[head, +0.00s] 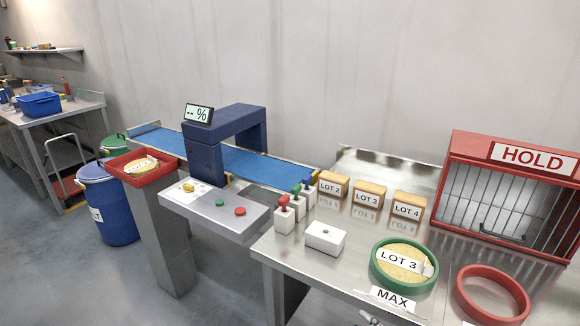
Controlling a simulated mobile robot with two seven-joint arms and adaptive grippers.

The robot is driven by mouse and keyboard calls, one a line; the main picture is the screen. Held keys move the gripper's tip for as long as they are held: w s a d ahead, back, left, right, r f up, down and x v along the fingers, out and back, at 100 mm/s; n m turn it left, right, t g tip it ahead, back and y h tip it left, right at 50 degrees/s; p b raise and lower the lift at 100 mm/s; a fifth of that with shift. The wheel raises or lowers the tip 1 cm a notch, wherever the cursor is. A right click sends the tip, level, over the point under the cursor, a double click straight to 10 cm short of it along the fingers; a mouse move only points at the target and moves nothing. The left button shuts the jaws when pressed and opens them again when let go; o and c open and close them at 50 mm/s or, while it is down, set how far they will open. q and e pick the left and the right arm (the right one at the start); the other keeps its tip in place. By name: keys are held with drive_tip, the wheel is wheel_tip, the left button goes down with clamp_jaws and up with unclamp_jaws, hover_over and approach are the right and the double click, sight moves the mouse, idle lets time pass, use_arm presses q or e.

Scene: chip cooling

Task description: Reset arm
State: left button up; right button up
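A small grey shape at the bottom edge, just in front of the steel table (330,262), is too cut off to identify. On this table a green ring (376,277) holds a yellowish chip-like mass with a LOT 3 tag (400,260), behind a MAX label (393,299). An empty red ring (492,294) lies to its right. Blocks marked LOT 2 (332,186), LOT 3 (368,197) and LOT 4 (407,206) stand in a row at the back.
A red HOLD cage (508,195) stands at the right, its barred front down. A white box (325,238) and several coloured-top stamps (299,203) are near the table's left end. A blue conveyor (255,164), red tray (120,155) and blue barrel (107,209) are left.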

drive_tip(key=s+d+f+m+h, duration=0.3)
drive_tip(key=f+m+h, duration=0.1)
drive_tip(key=f, duration=0.2)
drive_tip(key=s+d+f+m+h, duration=0.3)
drive_tip(key=f+m+h, duration=0.1)
drive_tip(key=f+m, duration=0.1)
drive_tip(key=s+a+f+m+g+h+p, duration=0.1)
drive_tip(key=s+f+m+g+h, duration=0.2)
drive_tip(key=s+f, duration=1)
drive_tip(key=s+m+g, duration=0.1)
drive_tip(key=s+g, duration=0.2)
drive_tip(key=shift+s+a+m, duration=0.15)
drive_tip(key=shift+s+m, duration=0.1)
drive_tip(key=shift+m, duration=0.15)
